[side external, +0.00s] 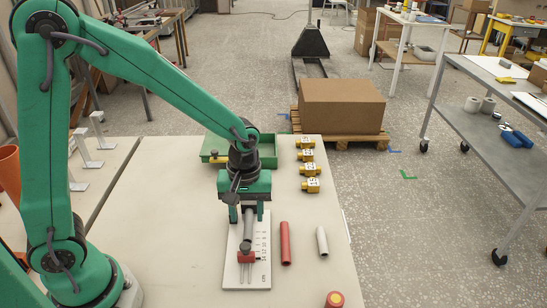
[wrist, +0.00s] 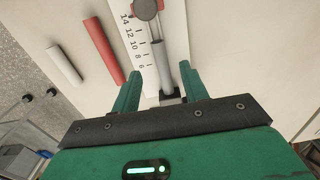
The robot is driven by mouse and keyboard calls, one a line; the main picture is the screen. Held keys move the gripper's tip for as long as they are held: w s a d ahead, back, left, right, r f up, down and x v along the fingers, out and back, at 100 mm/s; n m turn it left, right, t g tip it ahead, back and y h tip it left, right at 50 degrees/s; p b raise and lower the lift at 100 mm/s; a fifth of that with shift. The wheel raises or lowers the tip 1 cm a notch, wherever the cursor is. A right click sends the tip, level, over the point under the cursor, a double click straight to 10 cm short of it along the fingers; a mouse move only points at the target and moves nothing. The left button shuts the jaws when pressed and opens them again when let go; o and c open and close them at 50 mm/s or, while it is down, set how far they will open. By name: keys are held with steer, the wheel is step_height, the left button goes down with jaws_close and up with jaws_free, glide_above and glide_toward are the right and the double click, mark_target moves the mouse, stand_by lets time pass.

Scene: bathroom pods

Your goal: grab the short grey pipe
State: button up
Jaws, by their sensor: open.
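A grey pipe (side external: 250,231) lies along the white measuring board, and it shows in the wrist view (wrist: 163,68). My gripper (side external: 248,220) is open over the board. In the wrist view its two fingertips (wrist: 161,68) stand on either side of this pipe, with gaps visible. A second, paler short grey pipe (side external: 322,241) lies loose on the table to the right, and also shows in the wrist view (wrist: 64,63). My gripper is well away from it. I cannot tell the fingertips' exact height above the board.
A red pipe (side external: 285,243) lies between the board (side external: 261,273) and the paler pipe. The board has a scale and a red slider (side external: 246,257). Several yellow fittings (side external: 307,170) line the back right, beside a green tray (side external: 267,148). A round red-yellow thing (side external: 335,299) is in front.

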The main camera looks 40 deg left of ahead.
mark_target(248, 232)
steer(key=shift+f, duration=0.35)
steer(key=shift+f, duration=0.1)
steer(key=shift+s+f, duration=0.15)
steer(key=shift+f, duration=2.35)
jaws_close()
